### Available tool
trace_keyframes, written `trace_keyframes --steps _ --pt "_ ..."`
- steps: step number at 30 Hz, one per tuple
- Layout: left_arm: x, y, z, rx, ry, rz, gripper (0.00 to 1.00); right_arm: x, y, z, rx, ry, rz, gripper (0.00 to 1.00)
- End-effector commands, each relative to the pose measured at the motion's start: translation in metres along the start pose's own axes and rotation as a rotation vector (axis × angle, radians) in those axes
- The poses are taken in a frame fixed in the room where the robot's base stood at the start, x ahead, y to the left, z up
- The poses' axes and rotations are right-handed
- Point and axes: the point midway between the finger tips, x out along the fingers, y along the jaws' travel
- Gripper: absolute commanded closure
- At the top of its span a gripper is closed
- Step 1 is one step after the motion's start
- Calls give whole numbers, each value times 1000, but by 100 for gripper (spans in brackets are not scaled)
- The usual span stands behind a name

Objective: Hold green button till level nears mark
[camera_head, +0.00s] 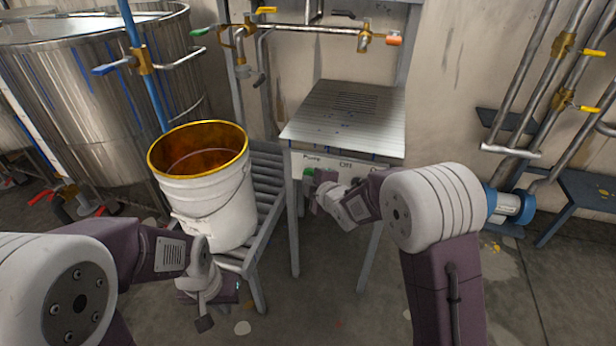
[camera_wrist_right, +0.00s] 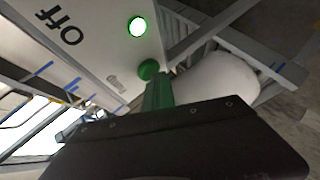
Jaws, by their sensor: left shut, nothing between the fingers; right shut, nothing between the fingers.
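A white bucket (camera_head: 210,205) with a yellow rim stands upright on the roller stand. Its inside is orange-brown with a curved line low down; I cannot make out a level mark. The green button (camera_wrist_right: 149,69) is on the white control panel (camera_head: 344,166), below a lit green lamp (camera_wrist_right: 138,27). My right gripper (camera_head: 312,188) is shut and empty at the panel's left end. In the right wrist view its tip (camera_wrist_right: 155,84) is at the button; I cannot tell whether the button is pressed in. My left gripper (camera_head: 205,320) is shut and empty, low in front of the bucket.
The roller stand (camera_head: 266,175) runs beside the panel cabinet. A large steel tank (camera_head: 95,110) stands at the left. Pipes with valves (camera_head: 300,28) run above the cabinet's metal top (camera_head: 345,115). A blue pump (camera_head: 513,207) is at the right. Floor in front is mostly clear.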

Motion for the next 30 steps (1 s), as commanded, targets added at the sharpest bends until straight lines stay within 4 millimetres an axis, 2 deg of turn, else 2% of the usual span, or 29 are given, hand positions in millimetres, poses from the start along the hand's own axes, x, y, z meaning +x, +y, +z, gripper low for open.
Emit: trace_keyframes --steps 14,24,30 --pt "11 0 1 0 0 0 100 -11 -9 -8 0 1 1 100" --pt "12 0 1 0 0 0 100 -14 -11 -10 0 1 0 100" --pt "22 0 2 0 0 0 100 -26 -22 -20 -1 2 1 100"
